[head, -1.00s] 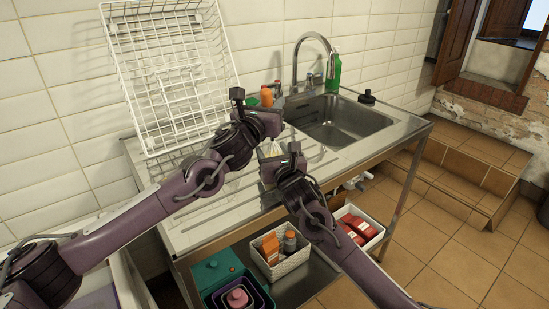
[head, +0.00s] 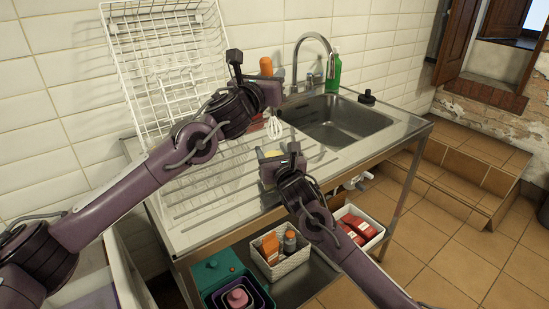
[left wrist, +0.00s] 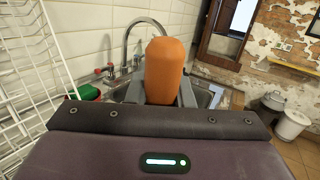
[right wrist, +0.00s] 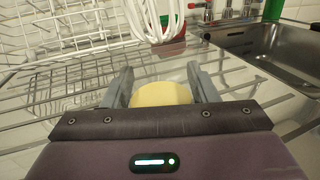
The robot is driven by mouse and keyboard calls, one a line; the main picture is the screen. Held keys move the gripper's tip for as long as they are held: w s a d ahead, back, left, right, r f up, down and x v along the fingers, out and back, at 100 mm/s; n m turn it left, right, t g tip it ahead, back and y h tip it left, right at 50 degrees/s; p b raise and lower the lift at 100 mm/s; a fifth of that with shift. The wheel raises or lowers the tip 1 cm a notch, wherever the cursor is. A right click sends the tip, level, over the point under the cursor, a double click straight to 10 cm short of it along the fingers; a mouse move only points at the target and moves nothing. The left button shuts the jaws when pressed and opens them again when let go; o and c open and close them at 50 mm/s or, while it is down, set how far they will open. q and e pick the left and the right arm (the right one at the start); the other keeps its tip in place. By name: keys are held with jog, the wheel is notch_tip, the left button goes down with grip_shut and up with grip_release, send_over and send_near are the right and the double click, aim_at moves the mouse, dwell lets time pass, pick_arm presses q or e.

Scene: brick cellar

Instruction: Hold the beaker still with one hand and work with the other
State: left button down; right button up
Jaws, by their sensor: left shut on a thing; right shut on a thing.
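My left gripper (head: 268,92) is shut on the orange handle (head: 266,67) of a whisk, which stands up between its fingers in the left wrist view (left wrist: 165,70). The whisk's pale wire loops (head: 274,128) hang below the gripper and also show at the top of the right wrist view (right wrist: 153,18). My right gripper (head: 280,162) is shut on the beaker, seen as a pale yellow rounded shape (right wrist: 160,95) between its fingers. The beaker's lower part is hidden by the gripper. The whisk is above and behind the beaker, apart from it.
The steel sink (head: 335,120) with its tap (head: 312,58) lies to the right. A green bottle (head: 334,68) stands behind it. A white wire rack (head: 165,75) leans on the wall at left. Baskets (head: 285,260) stand on the shelf below.

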pick_arm(q)
jog(key=shift+r, duration=1.6)
pick_arm(e)
jog(key=o, duration=1.1)
jog(key=shift+o, duration=0.2)
jog(key=v, duration=1.2)
jog(key=shift+f, duration=0.1)
